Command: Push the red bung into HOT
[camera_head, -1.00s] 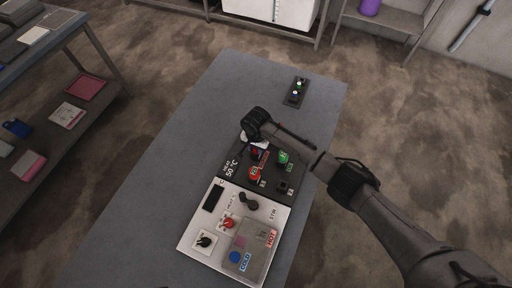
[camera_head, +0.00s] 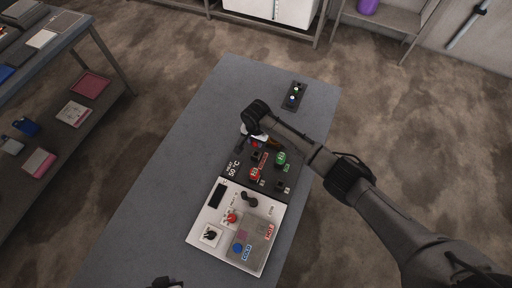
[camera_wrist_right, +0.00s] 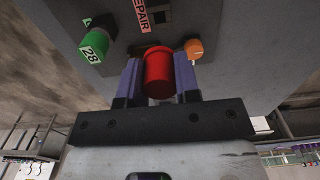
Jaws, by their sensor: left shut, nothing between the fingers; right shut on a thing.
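The red bung (camera_wrist_right: 158,72) is a red cylinder clamped between the two fingers of my right gripper (camera_wrist_right: 158,85) in the right wrist view. In the head view my right gripper (camera_head: 255,144) is over the far end of the dark panel (camera_head: 240,172), and the bung is a small red spot there. The HOT label (camera_head: 269,231) is on a grey block (camera_head: 257,255) on the near white panel, well apart from the bung. Its opening is too small to make out. My left gripper (camera_head: 165,283) just shows at the bottom edge, shut and empty.
A blue bung (camera_head: 238,247) sits by the COLD label (camera_head: 246,253). A red knob (camera_head: 231,217), black knobs and red and green numbered knobs stand on the panels between. A small switch box (camera_head: 293,96) lies at the table's far end. The table's left side is clear.

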